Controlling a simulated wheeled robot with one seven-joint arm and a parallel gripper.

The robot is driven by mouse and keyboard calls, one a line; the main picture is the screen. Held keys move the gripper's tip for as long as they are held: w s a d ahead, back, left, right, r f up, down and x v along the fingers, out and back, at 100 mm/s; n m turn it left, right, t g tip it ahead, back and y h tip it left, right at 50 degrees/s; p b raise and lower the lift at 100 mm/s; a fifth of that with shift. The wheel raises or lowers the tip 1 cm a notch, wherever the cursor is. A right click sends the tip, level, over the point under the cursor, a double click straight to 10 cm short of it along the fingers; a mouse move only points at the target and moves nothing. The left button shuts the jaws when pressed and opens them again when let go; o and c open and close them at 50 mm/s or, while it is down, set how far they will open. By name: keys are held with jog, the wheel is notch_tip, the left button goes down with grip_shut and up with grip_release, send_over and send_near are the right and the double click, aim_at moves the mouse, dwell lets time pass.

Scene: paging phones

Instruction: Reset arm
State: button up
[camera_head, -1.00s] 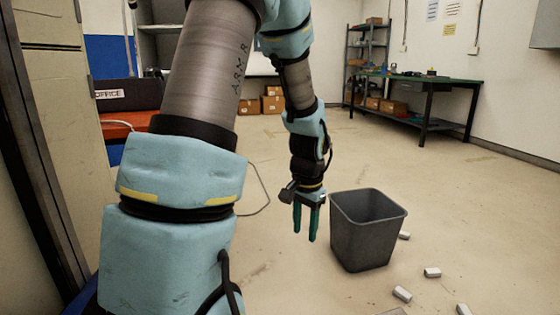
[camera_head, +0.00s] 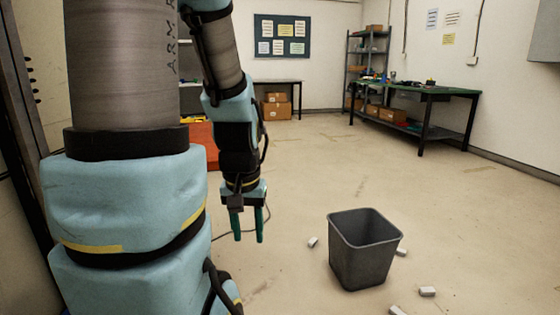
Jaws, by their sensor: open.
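My gripper (camera_head: 249,227) hangs below my arm left of the picture's middle, with its two green fingers pointing down. The near parts of my arm fill the left side of the view.
Several small pale blocks lie on the floor around the bin, one to its left (camera_head: 312,242) and one to its right (camera_head: 428,291). A green-topped workbench (camera_head: 430,92) and a shelf rack (camera_head: 367,62) stand at the back right. The floor between is clear.

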notch_tip(320, 180, up, 23)
jog(key=p, duration=2)
